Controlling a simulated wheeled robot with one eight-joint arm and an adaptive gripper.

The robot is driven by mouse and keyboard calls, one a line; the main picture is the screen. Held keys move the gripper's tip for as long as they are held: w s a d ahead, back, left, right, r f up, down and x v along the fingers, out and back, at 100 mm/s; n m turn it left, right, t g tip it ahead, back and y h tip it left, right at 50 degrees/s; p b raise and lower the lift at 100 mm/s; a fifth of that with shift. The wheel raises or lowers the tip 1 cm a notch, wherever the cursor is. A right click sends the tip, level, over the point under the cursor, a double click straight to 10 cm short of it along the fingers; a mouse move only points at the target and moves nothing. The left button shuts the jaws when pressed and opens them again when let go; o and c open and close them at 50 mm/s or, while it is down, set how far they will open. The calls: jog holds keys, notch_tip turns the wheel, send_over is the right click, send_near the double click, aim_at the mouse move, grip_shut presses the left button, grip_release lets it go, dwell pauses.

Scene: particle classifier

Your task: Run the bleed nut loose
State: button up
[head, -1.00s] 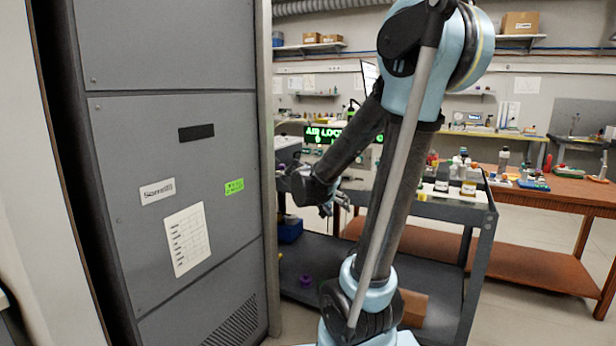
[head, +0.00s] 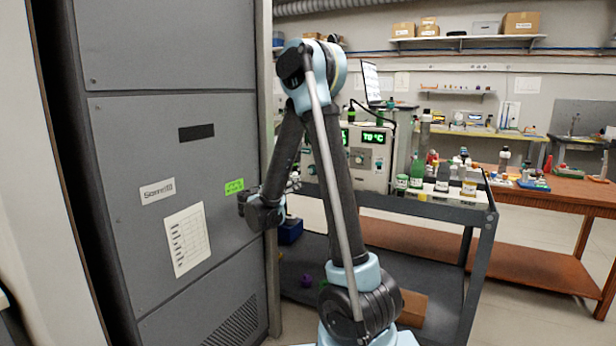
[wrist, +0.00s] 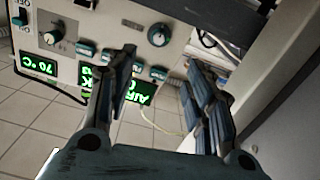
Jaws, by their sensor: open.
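The white instrument (head: 372,165) stands on the grey cart, its front showing a green 70 °C readout and a dark knob. In the wrist view its panel (wrist: 115,25) appears turned, with a knob (wrist: 160,36), a second knob (wrist: 55,32), a row of teal fittings (wrist: 87,48) and green displays (wrist: 138,92). I cannot tell which part, if any, is the bleed nut. My gripper (wrist: 163,65) is open and empty, its fingers overlapping the panel in the picture. In the head view, my arm hides part of the instrument, and the gripper's fingers are small and unclear.
A tall grey cabinet (head: 170,130) stands close on the left of my arm. Bottles (head: 455,180) crowd the right of the cart (head: 440,198). A blue box (head: 290,231) and a purple item (head: 306,280) are on its lower shelf. A wooden bench (head: 570,190) is at right.

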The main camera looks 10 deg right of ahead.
jog(key=x, duration=1.7)
jog(key=shift+w+d, duration=0.1)
jog(key=shift+c, duration=0.5)
jog(key=c, duration=1)
